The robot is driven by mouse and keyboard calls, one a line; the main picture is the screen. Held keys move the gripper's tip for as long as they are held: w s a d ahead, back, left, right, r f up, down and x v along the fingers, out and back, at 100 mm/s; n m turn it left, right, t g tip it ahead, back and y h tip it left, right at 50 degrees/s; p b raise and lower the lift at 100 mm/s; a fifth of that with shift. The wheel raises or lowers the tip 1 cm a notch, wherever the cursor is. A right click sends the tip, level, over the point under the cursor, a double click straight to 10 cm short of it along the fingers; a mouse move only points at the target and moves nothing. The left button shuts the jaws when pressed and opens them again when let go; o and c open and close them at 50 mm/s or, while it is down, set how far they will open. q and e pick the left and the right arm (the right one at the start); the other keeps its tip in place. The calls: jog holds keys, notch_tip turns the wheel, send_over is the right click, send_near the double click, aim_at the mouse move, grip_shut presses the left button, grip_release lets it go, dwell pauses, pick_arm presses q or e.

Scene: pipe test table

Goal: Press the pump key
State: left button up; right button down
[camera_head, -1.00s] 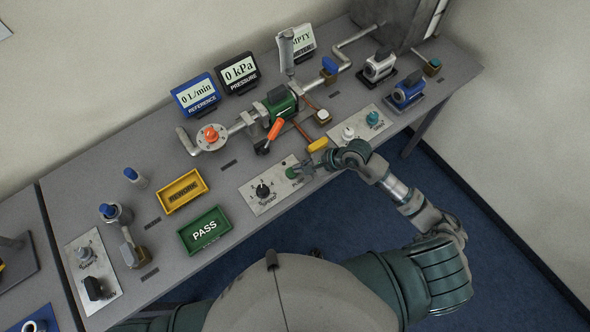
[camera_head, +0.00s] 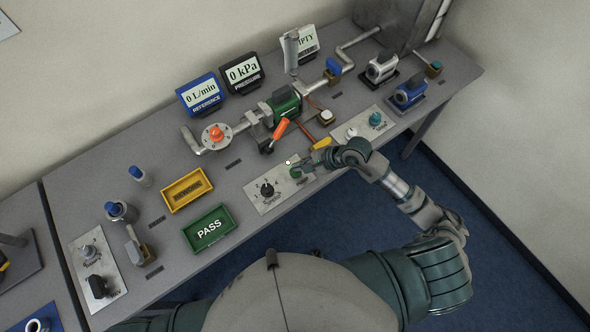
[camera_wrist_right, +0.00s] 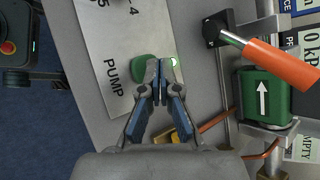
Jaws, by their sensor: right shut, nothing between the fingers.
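The pump key is a green button (camera_head: 296,173) on a pale panel (camera_head: 264,205) with a black selector knob. In the wrist view the green key (camera_wrist_right: 143,69) lies beside the printed word PUMP, partly covered by my fingers. My right gripper (camera_head: 305,168) is shut and empty. Its fingertips (camera_wrist_right: 160,68) are over the right edge of the key in the wrist view; I cannot tell whether they touch it. A small light (camera_head: 288,162) glows on the panel near the key, greenish white in the wrist view (camera_wrist_right: 174,62). My left gripper is out of view.
An orange-handled lever (camera_head: 279,130) and a green pump body (camera_head: 287,102) stand just behind the panel. A yellow part (camera_head: 321,143) and another panel (camera_head: 362,126) are close to the right gripper. Displays read 0 L/min (camera_head: 202,96) and 0 kPa (camera_head: 242,73).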

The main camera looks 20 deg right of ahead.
jog(key=shift+a+r, duration=0.25)
jog(key=shift+r, duration=0.15)
jog(key=d+r+p, duration=0.1)
jog(key=r, duration=0.1)
jog(key=d+r+p, duration=0.1)
jog(key=shift+d+r+p, duration=0.2)
jog(key=shift+r+p, duration=0.15)
jog(key=shift+r, duration=0.05)
jog(key=shift+a+r, duration=0.1)
jog(key=shift+r, duration=0.05)
jog(key=shift+a, duration=0.95)
